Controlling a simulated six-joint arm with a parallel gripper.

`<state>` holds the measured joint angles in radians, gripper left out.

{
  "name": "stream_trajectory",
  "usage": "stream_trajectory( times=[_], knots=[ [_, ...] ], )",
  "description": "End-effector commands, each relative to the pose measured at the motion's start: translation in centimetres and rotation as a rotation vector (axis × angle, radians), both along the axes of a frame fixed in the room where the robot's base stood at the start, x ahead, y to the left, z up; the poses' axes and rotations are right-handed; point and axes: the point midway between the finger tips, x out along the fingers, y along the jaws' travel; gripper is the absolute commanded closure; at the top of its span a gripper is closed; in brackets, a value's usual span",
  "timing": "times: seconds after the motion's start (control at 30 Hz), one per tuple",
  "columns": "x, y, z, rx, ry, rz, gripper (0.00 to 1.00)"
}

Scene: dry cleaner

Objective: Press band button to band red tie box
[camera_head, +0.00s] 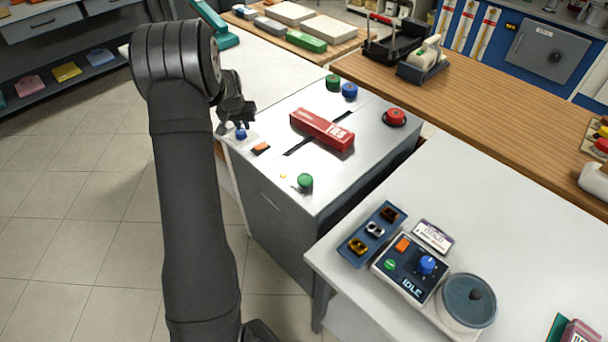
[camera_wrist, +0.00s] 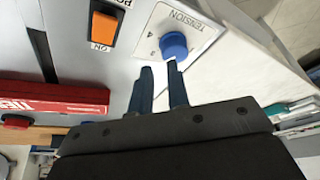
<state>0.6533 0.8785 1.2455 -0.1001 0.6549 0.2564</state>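The red tie box (camera_head: 322,130), lettered "TIES", lies across the dark slot of the grey banding machine (camera_head: 285,185). In the wrist view the red box (camera_wrist: 60,98) is at the left. A green button (camera_head: 305,181) sits on the machine's near corner and a red button (camera_head: 395,117) on its right side; I cannot read which is the band button. My gripper (camera_head: 238,122) is at the machine's left corner, by the blue tension knob (camera_head: 240,133). In the wrist view my fingers (camera_wrist: 160,70) are slightly apart and empty, their tips beside the blue knob (camera_wrist: 174,44).
An orange power switch (camera_head: 261,148) lies between the tension knob and the slot. Green (camera_head: 333,82) and blue (camera_head: 349,90) knobs or spools stand at the machine's back. A white table (camera_head: 500,215) holds a control box (camera_head: 410,270) reading "IDLE". A wooden counter (camera_head: 470,115) runs behind.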

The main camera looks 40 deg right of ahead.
Motion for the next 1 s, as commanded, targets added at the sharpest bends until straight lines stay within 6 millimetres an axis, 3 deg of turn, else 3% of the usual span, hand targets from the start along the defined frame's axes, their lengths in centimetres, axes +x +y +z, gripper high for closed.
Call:
stream_trajectory(
  times=[0.07, 0.23, 0.4, 0.5, 0.7, 1.0],
  knots=[
    [-2.6, -1.0, 1.4, 0.023, 0.01, -0.068, 1.0],
    [-10.5, -2.4, 4.9, 0.106, 0.047, -0.277, 1.0],
    [-18.4, -2.2, 8.0, 0.19, 0.084, -0.488, 1.0],
    [-22.0, -1.7, 9.4, 0.229, 0.101, -0.587, 1.0],
    [-26.0, -0.7, 10.8, 0.277, 0.123, -0.705, 1.0],
    [-26.8, -0.4, 11.1, 0.287, 0.128, -0.728, 1.0]
  ],
)
